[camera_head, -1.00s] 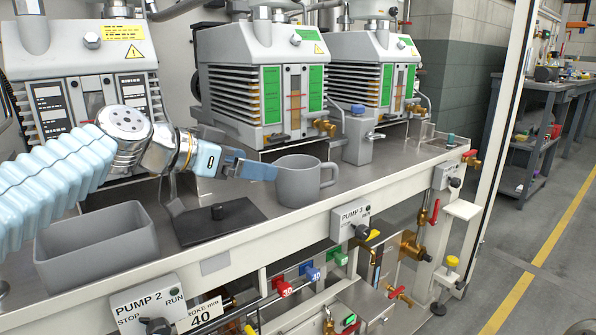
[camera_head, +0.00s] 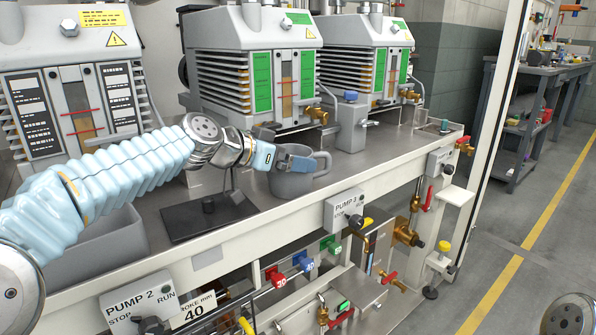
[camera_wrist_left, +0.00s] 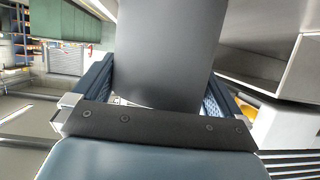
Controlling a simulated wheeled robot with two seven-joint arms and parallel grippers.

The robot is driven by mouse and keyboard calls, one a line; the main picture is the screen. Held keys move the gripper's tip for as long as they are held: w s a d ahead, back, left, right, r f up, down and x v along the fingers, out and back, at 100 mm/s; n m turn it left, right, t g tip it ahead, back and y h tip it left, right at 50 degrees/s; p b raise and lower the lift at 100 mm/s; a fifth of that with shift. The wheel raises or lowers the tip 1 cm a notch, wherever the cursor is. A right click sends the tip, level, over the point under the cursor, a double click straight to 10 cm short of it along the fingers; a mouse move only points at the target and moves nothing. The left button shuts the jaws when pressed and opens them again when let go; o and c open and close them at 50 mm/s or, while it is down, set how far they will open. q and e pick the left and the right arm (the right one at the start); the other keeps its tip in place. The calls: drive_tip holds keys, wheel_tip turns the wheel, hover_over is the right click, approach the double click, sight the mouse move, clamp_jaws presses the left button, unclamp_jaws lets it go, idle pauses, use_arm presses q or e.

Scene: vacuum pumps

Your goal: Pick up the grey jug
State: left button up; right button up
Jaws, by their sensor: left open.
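The grey jug (camera_head: 290,186) stands upright on the metal bench top, near its front edge, with its handle to the right. In the left wrist view, the jug's plain grey side (camera_wrist_left: 170,50) lies between the two open fingers (camera_wrist_left: 160,92). Whether either finger touches the jug cannot be told. My right gripper is out of view.
A grey open bin (camera_head: 95,250) stands further left, partly behind my arm. Pumps (camera_head: 252,65) line the back. A grey block with a blue cap (camera_head: 351,130) stands behind and right of the jug.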

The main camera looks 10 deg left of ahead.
use_arm(q)
drive_tip(key=shift+w+d+f, duration=0.15)
drive_tip(key=shift+w+d, duration=0.15)
drive_tip(key=shift+w, duration=0.1)
drive_tip(key=shift+c, duration=0.3)
drive_tip(key=c, duration=0.6)
drive_tip(key=shift+c, duration=0.2)
